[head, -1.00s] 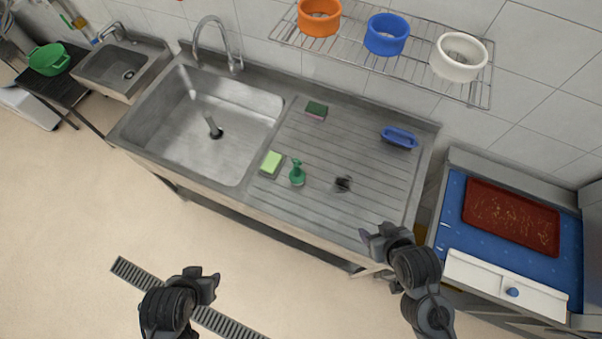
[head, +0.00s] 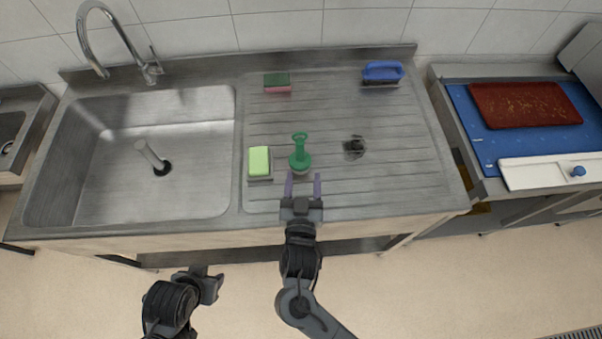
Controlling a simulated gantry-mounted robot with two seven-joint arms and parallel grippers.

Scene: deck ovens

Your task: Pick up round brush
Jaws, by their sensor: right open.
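The round brush (head: 300,154) is green, with a looped knob on top and a round base. It stands upright on the ribbed drainboard, near its front. My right gripper (head: 303,186) is open, with its two purple fingers pointing at the brush from the front edge of the counter. The fingertips are just in front of the brush's base; I cannot tell whether they touch it. Nothing is held between them. My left gripper (head: 213,284) is low in the picture, in front of the counter and away from the brush; its jaw opening is not clear.
A lime-green sponge (head: 259,161) stands close left of the brush. A dark scrubber (head: 354,147) lies to the right. A green-and-pink sponge (head: 277,83) and a blue-handled brush (head: 382,73) are farther back. The sink basin (head: 95,190) is at left.

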